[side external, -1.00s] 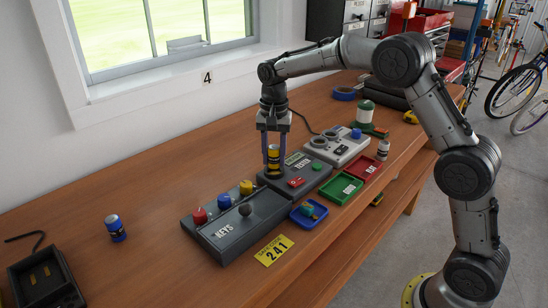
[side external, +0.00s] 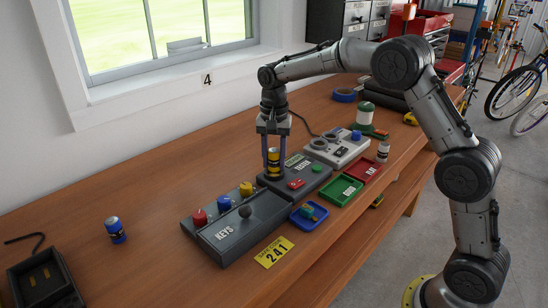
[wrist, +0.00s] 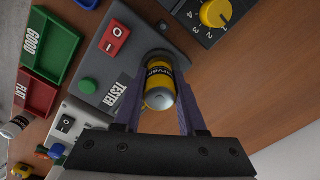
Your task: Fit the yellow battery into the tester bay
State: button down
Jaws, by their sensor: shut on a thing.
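The yellow battery (side external: 273,160), with a dark band, stands upright between the fingers of my gripper (side external: 273,163). My gripper is shut on it. The dark grey tester (side external: 300,186) lies beneath, with a red switch and a green button. The battery's lower end is at the round bay on the tester's left side; I cannot tell how deep it sits. In the wrist view the battery (wrist: 159,86) is held between both fingers (wrist: 160,100), over the round bay (wrist: 160,57) next to the TESTER label.
A KEYS box (side external: 237,222) with coloured knobs stands left of the tester. Green (side external: 340,190), red (side external: 365,169) and blue (side external: 309,214) trays lie along the front. A blue battery (side external: 115,229) and a charger (side external: 45,280) are at far left. Bare wood lies between.

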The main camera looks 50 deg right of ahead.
aim_at(274, 150)
jog(key=shift+f, duration=0.55)
jog(key=shift+r, duration=0.2)
jog(key=shift+r, duration=0.65)
jog(key=shift+f, duration=0.8)
dwell(0.9)
jog(key=c, duration=0.8)
grip_release()
jog(key=shift+o, duration=0.2)
jog(key=shift+r, duration=5.45)
jog(key=shift+r, duration=0.1)
